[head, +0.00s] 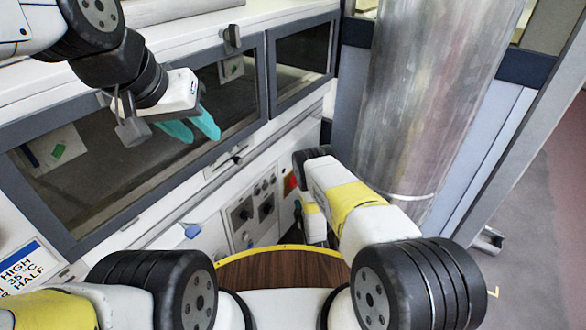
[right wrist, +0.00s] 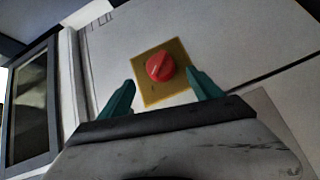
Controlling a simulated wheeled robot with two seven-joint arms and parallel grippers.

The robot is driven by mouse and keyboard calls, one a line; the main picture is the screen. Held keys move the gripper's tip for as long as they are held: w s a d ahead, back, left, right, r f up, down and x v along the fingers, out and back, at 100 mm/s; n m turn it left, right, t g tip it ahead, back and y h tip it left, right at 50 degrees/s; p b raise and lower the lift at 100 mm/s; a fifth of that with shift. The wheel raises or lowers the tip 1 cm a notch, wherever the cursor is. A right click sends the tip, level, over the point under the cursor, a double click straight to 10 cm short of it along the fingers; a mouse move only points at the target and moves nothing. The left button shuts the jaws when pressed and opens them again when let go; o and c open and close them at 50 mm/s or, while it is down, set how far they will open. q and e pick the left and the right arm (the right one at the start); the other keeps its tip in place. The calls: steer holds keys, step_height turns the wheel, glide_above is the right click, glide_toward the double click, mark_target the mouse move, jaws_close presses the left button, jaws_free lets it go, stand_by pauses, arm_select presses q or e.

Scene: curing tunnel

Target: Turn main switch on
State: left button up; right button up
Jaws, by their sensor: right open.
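The main switch is a red round knob (right wrist: 160,66) with a raised grip bar, on a square yellow plate (right wrist: 149,92) fixed to a white panel. In the head view the red knob (head: 291,181) shows small, beside my right arm. My right gripper (right wrist: 160,76) is open, its teal fingers apart on either side of the knob's lower part in the picture. I cannot tell how far the knob is beyond the fingertips; no contact shows. In the head view my right forearm mostly hides this gripper. My left gripper (head: 203,139) is open and empty, in front of the tunnel window.
The white cabinet has grey-framed windows (head: 302,58) and a control panel with black knobs (head: 245,213). A large metal duct (head: 420,90) stands to the right of the panel, close to my right arm. A blue knob (head: 191,230) sits lower left. Open floor (head: 545,240) lies far right.

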steer(key=w+a, duration=0.1)
steer(key=w, duration=0.5)
steer(key=shift+w+f, duration=0.25)
steer(key=shift+w, duration=0.1)
steer(key=c, duration=1.4)
steer(key=shift+o, duration=0.2)
steer(key=shift+r, duration=0.1)
steer(key=shift+w, duration=0.1)
steer(key=shift+w+d+r+m+g+y, duration=0.1)
steer(key=shift+r+m+g+y, duration=0.15)
steer(key=shift+m+g, duration=0.85)
steer(key=shift+w+d+r+m+g+y, duration=0.15)
steer(key=shift+r+m+g, duration=0.15)
steer(key=shift+m+g, duration=0.8)
steer(key=shift+a+g, duration=0.1)
steer(key=shift+g, duration=0.3)
